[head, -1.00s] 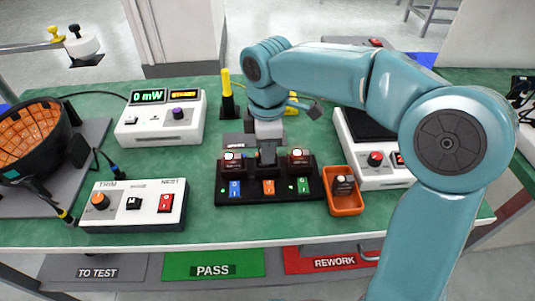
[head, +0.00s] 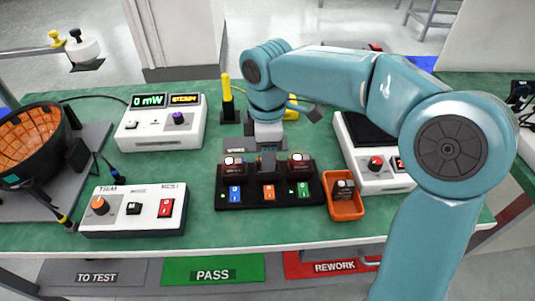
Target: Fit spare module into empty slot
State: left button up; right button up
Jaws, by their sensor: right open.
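The black rack (head: 262,203) stands near the front middle of the table. A dark module (head: 232,170) with a lit top sits in its left slot, and a similar module (head: 300,168) sits in its right slot. My right gripper (head: 267,160) is open, pointing down at the middle slot between them. The gripper and wrist hide most of that slot, so I cannot tell what is in it or whether the fingers touch anything. Another dark module (head: 344,188) lies in the orange tray (head: 345,209) right of the rack. My left gripper is out of view.
Left of the rack are a white control box (head: 132,211) and a meter (head: 160,124) reading 0 mW. Another white instrument (head: 376,158) stands behind the orange tray. A yellow-topped post (head: 226,88) rises behind the rack. Green PASS (head: 212,271) and red REWORK (head: 334,266) areas lie below the front edge.

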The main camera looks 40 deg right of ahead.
notch_tip(320, 180, up, 10)
jog(key=p, duration=0.2)
jog(key=shift+r+p, duration=0.2)
jog(key=shift+p, duration=0.2)
jog(key=shift+s, duration=0.1)
